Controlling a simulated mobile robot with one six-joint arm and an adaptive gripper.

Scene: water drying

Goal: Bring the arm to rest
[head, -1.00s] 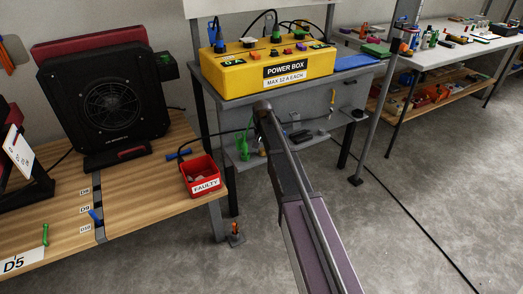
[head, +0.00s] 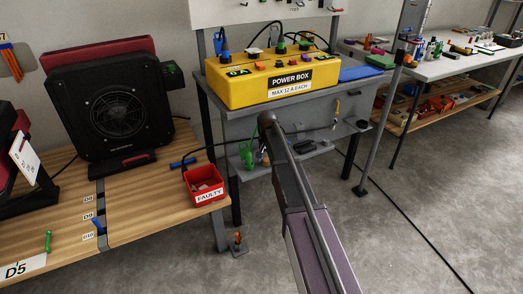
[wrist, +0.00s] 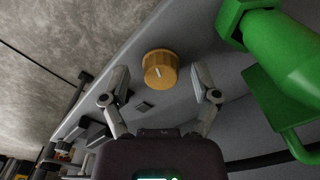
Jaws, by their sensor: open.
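My gripper (wrist: 162,84) is open in the wrist view, its two fingers spread apart. A yellow-orange knob (wrist: 160,70) with a pale pointer line shows between the fingertips, with a gap on each side; I cannot tell how far beyond them it is. It is on or against a grey surface (wrist: 205,30). In the head view my arm reaches from the bottom toward the grey stand's lower shelf (head: 300,150), below the yellow power box (head: 270,78). My gripper is hidden there behind my arm.
A large green object (wrist: 285,60) is close on the right in the wrist view. Dark small blocks (wrist: 95,132) lie at left. The wooden bench holds a black fan (head: 112,115) and a red FAULTY bin (head: 204,190).

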